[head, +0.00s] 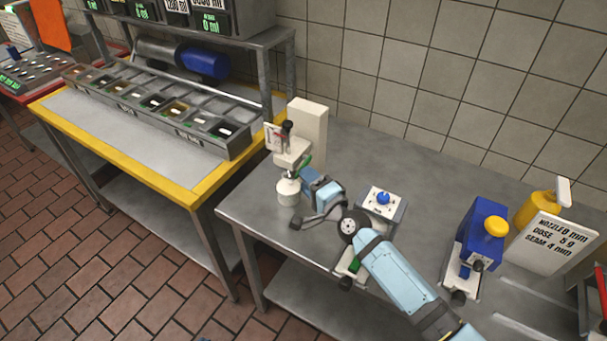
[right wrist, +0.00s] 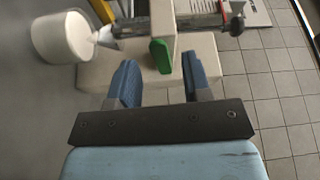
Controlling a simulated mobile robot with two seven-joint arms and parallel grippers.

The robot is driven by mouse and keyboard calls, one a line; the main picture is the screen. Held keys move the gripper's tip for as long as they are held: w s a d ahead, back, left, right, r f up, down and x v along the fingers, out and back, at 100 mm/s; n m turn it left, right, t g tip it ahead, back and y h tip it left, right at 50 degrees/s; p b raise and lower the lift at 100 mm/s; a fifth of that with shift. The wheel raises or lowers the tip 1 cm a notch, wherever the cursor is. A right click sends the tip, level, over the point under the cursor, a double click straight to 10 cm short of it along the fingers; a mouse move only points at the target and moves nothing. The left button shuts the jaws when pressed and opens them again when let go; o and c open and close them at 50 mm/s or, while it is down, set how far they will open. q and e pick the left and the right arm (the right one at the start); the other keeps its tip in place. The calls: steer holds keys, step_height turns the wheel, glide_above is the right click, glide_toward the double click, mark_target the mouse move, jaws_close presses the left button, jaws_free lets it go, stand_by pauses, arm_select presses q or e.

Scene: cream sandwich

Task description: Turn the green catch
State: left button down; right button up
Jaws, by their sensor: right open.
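The green catch (head: 305,162) sits on the side of a white dispenser stand (head: 292,148) at the back left of the steel counter. In the right wrist view the green catch (right wrist: 161,55) is upright, on a pale block. My right gripper (head: 310,180) is right beside the stand. In the wrist view its two blue fingers (right wrist: 159,66) are open, one on each side of the catch, with a gap visible on both sides. My left gripper is out of view.
A box with a blue knob (head: 383,199) stands right of the gripper. A blue device with a yellow knob (head: 482,235) and a lettered sign (head: 550,245) are at the right. A yellow-edged table with bins (head: 160,105) stands at the left.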

steer(key=shift+x, duration=1.1)
jaws_close()
steer(key=f+n+b, duration=0.1)
steer(key=n+b, duration=0.1)
steer(key=b, duration=0.3)
steer(key=f+n+t+y+b, duration=0.1)
steer(key=n+b, duration=0.1)
steer(key=b, duration=0.3)
steer(key=shift+w+d+n, duration=0.2)
steer(key=shift+n, duration=0.1)
jaws_free()
